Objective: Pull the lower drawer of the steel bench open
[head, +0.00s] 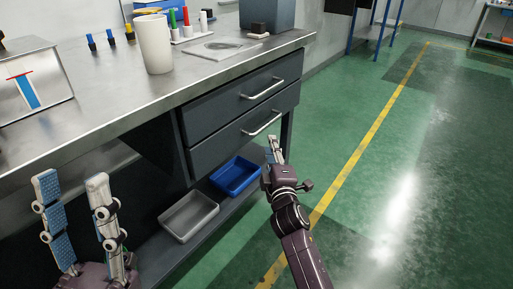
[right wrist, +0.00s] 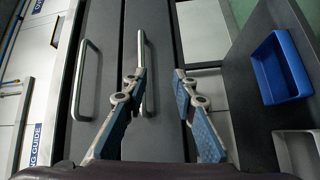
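The steel bench (head: 115,88) has two dark grey drawers with bar handles, both appearing shut. The lower drawer (head: 222,148) has a silver handle (head: 262,124). My right gripper (head: 275,148) is in front of that drawer, just below and right of the handle. In the right wrist view, my right gripper (right wrist: 157,74) is open. The lower handle (right wrist: 142,50) shows between its fingers, close to the left finger; I cannot tell whether they touch. The upper handle (right wrist: 84,78) lies outside the fingers. My left gripper (head: 71,180) is open and empty, in front of the bench at left.
A blue bin (head: 236,176) and a grey bin (head: 188,216) stand on the shelf below the drawers. A white cup (head: 154,45), markers and a grey box (head: 267,14) are on the benchtop. The green floor to the right is clear.

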